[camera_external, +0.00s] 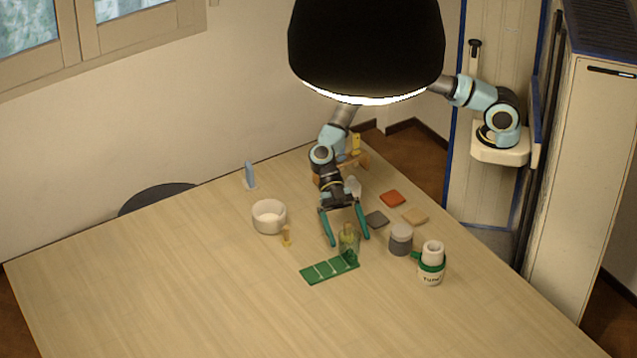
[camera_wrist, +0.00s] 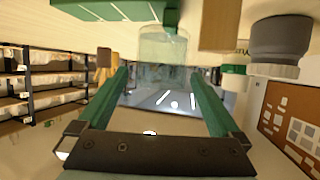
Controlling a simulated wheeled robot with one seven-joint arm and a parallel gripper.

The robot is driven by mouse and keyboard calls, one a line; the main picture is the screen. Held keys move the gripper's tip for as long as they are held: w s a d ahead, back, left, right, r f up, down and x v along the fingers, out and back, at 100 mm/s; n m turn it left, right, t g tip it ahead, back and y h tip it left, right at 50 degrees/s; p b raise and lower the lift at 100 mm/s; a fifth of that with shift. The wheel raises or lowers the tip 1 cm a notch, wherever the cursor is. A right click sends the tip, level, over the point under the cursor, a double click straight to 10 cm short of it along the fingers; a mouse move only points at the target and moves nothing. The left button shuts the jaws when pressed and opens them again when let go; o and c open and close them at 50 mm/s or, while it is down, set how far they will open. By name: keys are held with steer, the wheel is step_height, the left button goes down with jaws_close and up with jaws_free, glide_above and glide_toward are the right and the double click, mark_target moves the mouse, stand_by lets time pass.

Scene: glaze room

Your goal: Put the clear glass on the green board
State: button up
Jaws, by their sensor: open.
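The clear glass (camera_external: 349,243) is see-through and stands at the right end of the green board in the outside view. In the wrist view the glass (camera_wrist: 163,46) shows just past my fingertips. I cannot tell whether its base rests on the board or beside it. The green board (camera_external: 325,270) lies flat on the table with pale crosswise lines; it also shows at the top of the wrist view (camera_wrist: 95,10). My gripper (camera_external: 349,241) is open, with its teal fingers pointing down on either side of the glass in the outside view. Nothing is held.
A grey and white jar (camera_external: 401,240) and a green and white mug (camera_external: 431,264) stand to the right. A small tan peg (camera_external: 286,236) and a white bowl (camera_external: 269,217) are to the left. Red (camera_external: 392,198), grey (camera_external: 376,219) and tan (camera_external: 414,216) tiles lie behind. The front left table is clear.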

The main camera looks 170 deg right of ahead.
steer(key=b+v, duration=0.2)
steer(key=v, duration=0.5)
steer(key=shift+s+r, duration=0.25)
steer(key=shift+s, duration=0.05)
steer(key=shift+d, duration=0.2)
